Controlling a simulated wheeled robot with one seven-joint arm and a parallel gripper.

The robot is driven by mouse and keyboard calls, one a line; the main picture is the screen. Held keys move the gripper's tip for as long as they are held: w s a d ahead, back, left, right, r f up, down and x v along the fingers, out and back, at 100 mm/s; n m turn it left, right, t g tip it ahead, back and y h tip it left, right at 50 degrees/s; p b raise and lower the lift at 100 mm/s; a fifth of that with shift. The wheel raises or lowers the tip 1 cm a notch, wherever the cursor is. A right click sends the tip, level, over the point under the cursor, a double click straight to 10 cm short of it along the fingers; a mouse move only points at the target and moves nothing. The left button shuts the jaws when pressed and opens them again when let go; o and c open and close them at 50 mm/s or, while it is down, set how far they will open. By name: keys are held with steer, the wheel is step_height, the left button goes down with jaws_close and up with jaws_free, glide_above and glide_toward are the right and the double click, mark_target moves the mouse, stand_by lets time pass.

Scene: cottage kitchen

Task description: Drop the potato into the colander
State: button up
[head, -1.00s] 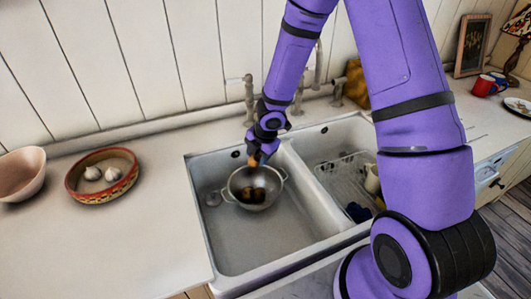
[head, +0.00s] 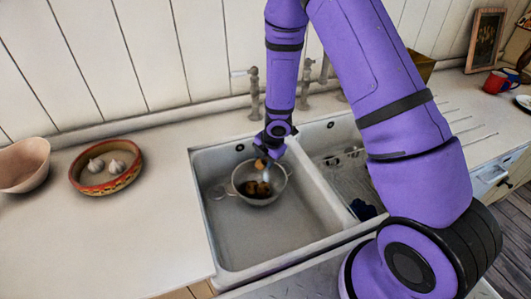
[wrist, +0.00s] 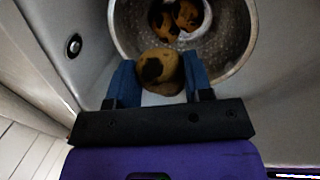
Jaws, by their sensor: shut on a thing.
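The metal colander (head: 281,184) stands in the left basin of the sink, with two brown potatoes (head: 257,188) in it. In the wrist view the colander (wrist: 234,50) also holds these dark-spotted potatoes (wrist: 178,17). My gripper (head: 262,160) is above the colander's back part, pointing down. In the wrist view its blue fingers (wrist: 162,80) are shut on another potato (wrist: 160,70), tan with a dark patch.
The left basin (head: 250,240) has free room in front of the colander. A divider separates it from the right basin with a wire rack (head: 345,180). A bowl with garlic (head: 106,188) and a pink bowl (head: 22,165) stand on the left counter. Taps (head: 254,95) rise behind.

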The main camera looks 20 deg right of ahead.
steer(key=shift+f, duration=0.4)
steer(key=o, duration=1)
steer(key=shift+r, duration=0.1)
steer(key=shift+v, duration=5.25)
